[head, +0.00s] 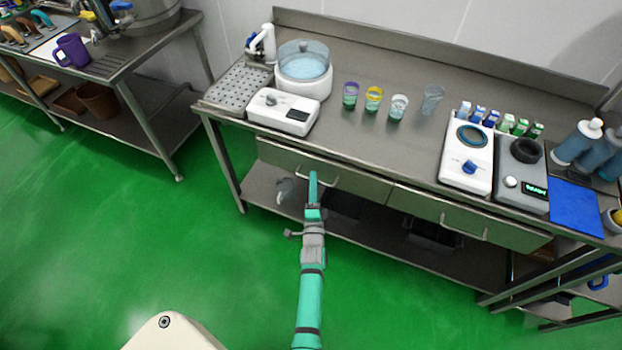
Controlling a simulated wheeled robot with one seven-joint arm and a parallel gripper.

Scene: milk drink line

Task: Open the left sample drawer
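The left sample drawer (355,181) is a grey metal front under the steel bench, and it looks flush with the bench front. Its bar handle (329,184) is partly covered by the end of my arm. My teal and grey arm reaches up from the bottom of the view. My gripper (313,177) is at the left part of this handle in the picture. Its fingers are too small and foreshortened to show whether they are open or shut, or whether they touch the handle.
A second drawer (470,218) with its own handle is to the right. Above, the bench top (400,65) holds a white device (283,112), a water bath (304,70), several cups and two instruments. A lower shelf (385,243) runs beneath. Green floor is clear at left.

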